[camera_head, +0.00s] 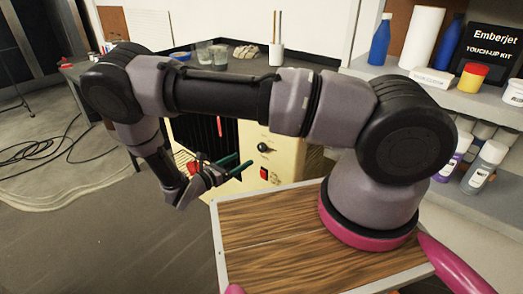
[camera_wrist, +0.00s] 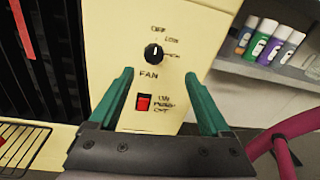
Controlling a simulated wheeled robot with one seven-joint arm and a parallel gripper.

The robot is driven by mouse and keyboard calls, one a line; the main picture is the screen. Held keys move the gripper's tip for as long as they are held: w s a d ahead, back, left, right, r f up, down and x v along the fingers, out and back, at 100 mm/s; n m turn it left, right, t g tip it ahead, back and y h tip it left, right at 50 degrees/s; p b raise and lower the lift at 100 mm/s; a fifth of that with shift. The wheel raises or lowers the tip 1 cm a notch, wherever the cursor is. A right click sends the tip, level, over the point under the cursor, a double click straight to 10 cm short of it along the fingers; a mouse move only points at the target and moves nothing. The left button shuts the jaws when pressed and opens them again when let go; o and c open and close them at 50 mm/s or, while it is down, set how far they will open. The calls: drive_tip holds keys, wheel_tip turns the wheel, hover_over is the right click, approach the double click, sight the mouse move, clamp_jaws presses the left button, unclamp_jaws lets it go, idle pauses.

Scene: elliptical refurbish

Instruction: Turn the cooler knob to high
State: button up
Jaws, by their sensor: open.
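The cooler (camera_head: 290,160) is a cream box with a dark grille on its left side. Its round black knob (camera_head: 264,147) sits on the cream front panel and also shows in the wrist view (camera_wrist: 154,52). The knob's white mark points up, roughly toward the top label, which seems to read OFF; LOW and a blurred third label follow to the right. FAN is printed below. My gripper (camera_head: 238,165) is open and empty in front of the panel. In the wrist view its green fingers (camera_wrist: 160,80) are spread wide, below and either side of the knob, apparently not touching it.
A red rocker switch (camera_wrist: 143,102) lies below the knob, between my fingers in the wrist view. Shelves with bottles (camera_wrist: 262,40) stand to the right. A workbench with glasses (camera_head: 211,54) is behind. Cables (camera_head: 60,140) lie on the floor at left.

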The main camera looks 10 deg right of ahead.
sight(261, 150)
drive_tip(key=shift+n+t, duration=0.8)
drive_tip(key=x, duration=0.3)
drive_tip(key=f+x, duration=0.1)
drive_tip(key=x, duration=0.3)
drive_tip(key=f+x, duration=0.1)
drive_tip(key=x, duration=0.2)
drive_tip(key=shift+w+d, duration=0.25)
drive_tip(key=shift+d, duration=0.05)
clamp_jaws()
